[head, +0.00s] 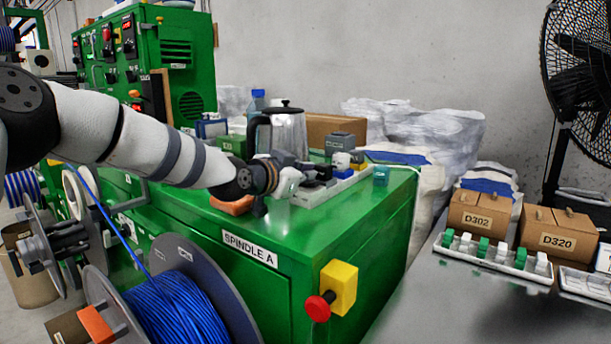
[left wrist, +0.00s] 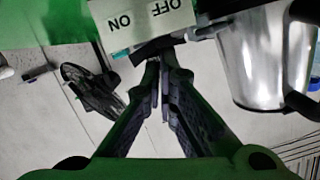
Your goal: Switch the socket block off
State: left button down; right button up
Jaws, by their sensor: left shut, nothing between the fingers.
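The white socket block (head: 340,187) lies on top of the green machine cabinet, partly hidden behind my left gripper. A grey plug block and a small yellow and white plug are at its far end. In the left wrist view the block's pale end (left wrist: 145,22) carries ON and OFF lettering, upside down, with a dark switch (left wrist: 158,46) beside it. My left gripper (head: 316,173) is shut and empty. Its fingertips (left wrist: 163,65) are right at the dark switch; I cannot tell whether they touch it or which way it is tipped. My right gripper is out of view.
A metal kettle (head: 280,131) stands close behind the left gripper. An orange block (head: 232,206) lies near the cabinet's front edge, and a teal block (head: 381,176) to the right. A red stop button (head: 318,307) sticks out below. The cabinet's front right top is clear.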

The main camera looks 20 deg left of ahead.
pick_arm(q)
jog(key=shift+w, duration=0.25)
jog(key=r+p, duration=0.1)
jog(key=r, duration=0.1)
jog(key=s+r, duration=0.1)
jog(key=r, duration=0.1)
jog(key=r+p, duration=0.1)
jog(key=r, duration=0.1)
jog(key=shift+s+d+r+p, duration=0.15)
jog(key=shift+s+r+p, duration=0.05)
jog(key=shift+s+p, duration=0.2)
jog(key=f+v, duration=0.2)
jog(key=v, duration=0.6)
jog(key=shift+s+a+p, duration=0.35)
jog(key=shift+a, duration=0.1)
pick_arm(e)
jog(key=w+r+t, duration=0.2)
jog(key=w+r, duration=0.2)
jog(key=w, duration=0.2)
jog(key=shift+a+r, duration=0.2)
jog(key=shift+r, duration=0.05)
pick_arm(q)
jog(key=shift+r, duration=0.1)
